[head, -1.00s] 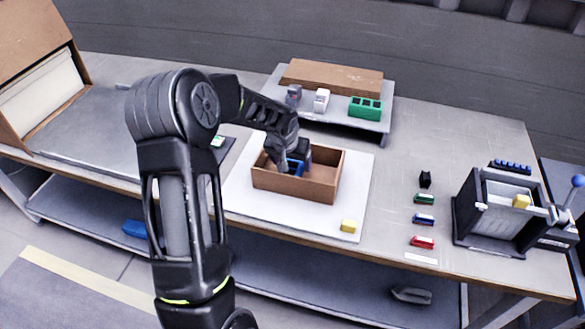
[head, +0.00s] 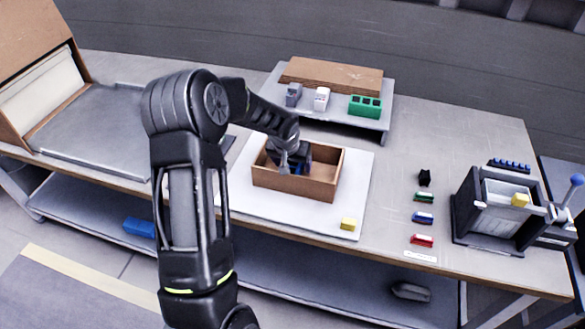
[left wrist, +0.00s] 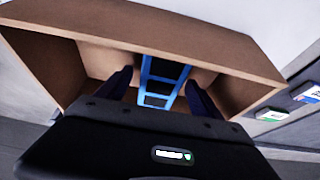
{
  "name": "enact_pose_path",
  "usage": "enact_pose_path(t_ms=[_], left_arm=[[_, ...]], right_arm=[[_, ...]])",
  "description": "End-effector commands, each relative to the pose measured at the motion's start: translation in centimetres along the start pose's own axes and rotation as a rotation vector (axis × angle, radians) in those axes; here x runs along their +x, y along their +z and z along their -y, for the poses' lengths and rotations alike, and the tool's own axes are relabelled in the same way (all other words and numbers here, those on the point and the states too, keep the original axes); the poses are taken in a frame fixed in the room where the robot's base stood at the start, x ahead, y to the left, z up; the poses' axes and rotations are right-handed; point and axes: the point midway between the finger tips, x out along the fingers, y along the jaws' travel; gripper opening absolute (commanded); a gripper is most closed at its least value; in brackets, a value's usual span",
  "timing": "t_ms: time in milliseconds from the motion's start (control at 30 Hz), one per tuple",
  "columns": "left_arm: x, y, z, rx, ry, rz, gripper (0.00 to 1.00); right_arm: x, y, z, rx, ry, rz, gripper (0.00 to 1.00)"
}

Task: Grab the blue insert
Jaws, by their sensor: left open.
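The open cardboard box (head: 290,186) stands on a white mat on the table. The blue insert (left wrist: 162,81), a ladder-like frame with dark gaps, is inside the box. In the head view my left gripper (head: 290,160) reaches down into the box and hides most of the insert. In the left wrist view the two dark fingers of my left gripper (left wrist: 157,78) stand apart on either side of the insert. They look open, with a gap to the blue frame. Whether they touch it lower down I cannot tell. My right gripper is not in view.
The box walls stand close around my left gripper. A yellow block (head: 348,224) lies on the mat (head: 360,190). A raised shelf (head: 385,125) with a green holder (head: 365,106) stands behind. Small coloured parts and a dark fixture (head: 490,215) stand at right.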

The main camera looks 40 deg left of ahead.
Motion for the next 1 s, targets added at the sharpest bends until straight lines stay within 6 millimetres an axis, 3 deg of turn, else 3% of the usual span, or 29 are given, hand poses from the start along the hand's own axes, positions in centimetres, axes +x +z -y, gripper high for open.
enact_pose_path(t_ms=[900, 1000], left_arm=[[0.43, 0.18, 0.01, 0.0, 0.0, 0.0, 0.75], [0.43, 0.18, 0.01, 0.0, 0.0, 0.0, 0.67]], right_arm=[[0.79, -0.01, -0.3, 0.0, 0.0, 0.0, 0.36], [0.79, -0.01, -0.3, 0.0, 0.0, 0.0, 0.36]])
